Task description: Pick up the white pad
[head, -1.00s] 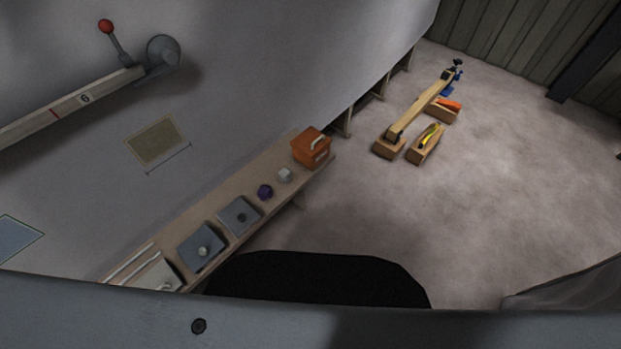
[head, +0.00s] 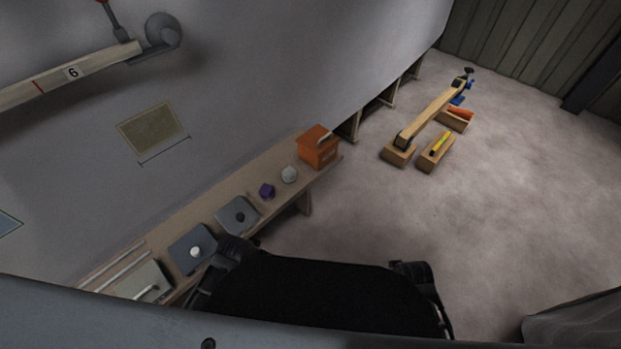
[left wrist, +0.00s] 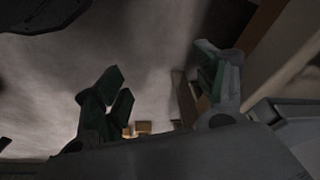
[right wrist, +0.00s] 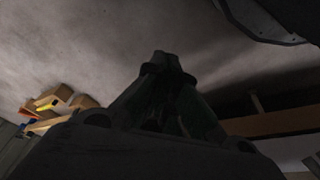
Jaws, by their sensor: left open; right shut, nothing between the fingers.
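A small whitish rounded pad (head: 289,175) sits on the long wooden shelf in the head view, between a purple block (head: 267,191) and an orange box (head: 318,148). Nothing covers it there. My left gripper (left wrist: 163,88) is open and empty in the left wrist view, with its two fingers wide apart over the floor. My right gripper (right wrist: 160,62) is shut and empty in the right wrist view. I cannot make out the pad in either wrist view. Neither gripper is seen near the pad.
The shelf (head: 178,217) runs along the curved grey hull wall. Two grey plates (head: 181,262) (head: 229,222) with knobs and a pale tray (head: 131,285) share it. A wooden beam (head: 432,112) and open boxes (head: 436,151) stand on the floor, far right. The floor between is clear.

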